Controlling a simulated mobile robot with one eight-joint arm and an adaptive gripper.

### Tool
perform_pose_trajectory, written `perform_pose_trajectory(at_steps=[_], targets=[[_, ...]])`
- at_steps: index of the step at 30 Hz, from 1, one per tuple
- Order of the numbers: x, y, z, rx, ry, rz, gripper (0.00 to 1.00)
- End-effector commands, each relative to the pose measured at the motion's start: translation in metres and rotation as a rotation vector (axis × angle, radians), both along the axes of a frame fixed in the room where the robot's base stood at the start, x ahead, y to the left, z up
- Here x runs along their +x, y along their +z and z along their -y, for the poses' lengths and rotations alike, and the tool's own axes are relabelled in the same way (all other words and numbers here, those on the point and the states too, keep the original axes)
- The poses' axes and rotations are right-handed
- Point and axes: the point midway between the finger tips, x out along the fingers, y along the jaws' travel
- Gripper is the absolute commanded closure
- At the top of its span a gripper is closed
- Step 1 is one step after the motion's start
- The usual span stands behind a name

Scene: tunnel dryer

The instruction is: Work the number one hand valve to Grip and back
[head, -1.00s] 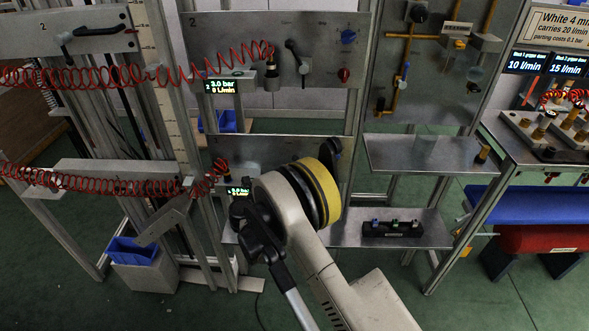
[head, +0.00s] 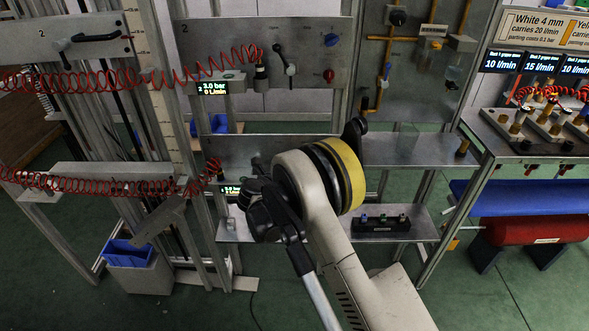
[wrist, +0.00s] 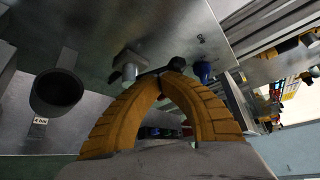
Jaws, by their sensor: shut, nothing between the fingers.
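The number one hand valve (wrist: 132,68) shows in the wrist view as a grey metal body on a grey panel. Its black lever (wrist: 160,73) points right and ends in a dark knob. My gripper (wrist: 170,72) has orange ribbed fingers, shut and empty, with the tips meeting at the lever's knob end. They overlap the lever in the picture; I cannot tell whether they touch it. In the head view my arm covers the gripper and this valve, in front of the lower panel (head: 245,150). Any Grip marking is not readable.
A blue knob (wrist: 203,70) sits close right of the lever, and a dark round cup (wrist: 56,92) is at left. The upper panel (head: 225,45), marked 2, has a similar black lever (head: 283,60). Red coiled hoses (head: 110,80) cross at left. A shelf (head: 410,150) stands right of my arm.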

Motion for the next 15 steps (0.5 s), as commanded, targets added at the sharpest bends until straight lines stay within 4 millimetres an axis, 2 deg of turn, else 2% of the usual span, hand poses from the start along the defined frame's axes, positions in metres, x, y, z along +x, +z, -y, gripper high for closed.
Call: perform_pose_trajectory(at_steps=[15], targets=[[0.001,0.018,0.000,-0.005,0.002,0.003,1.00]])
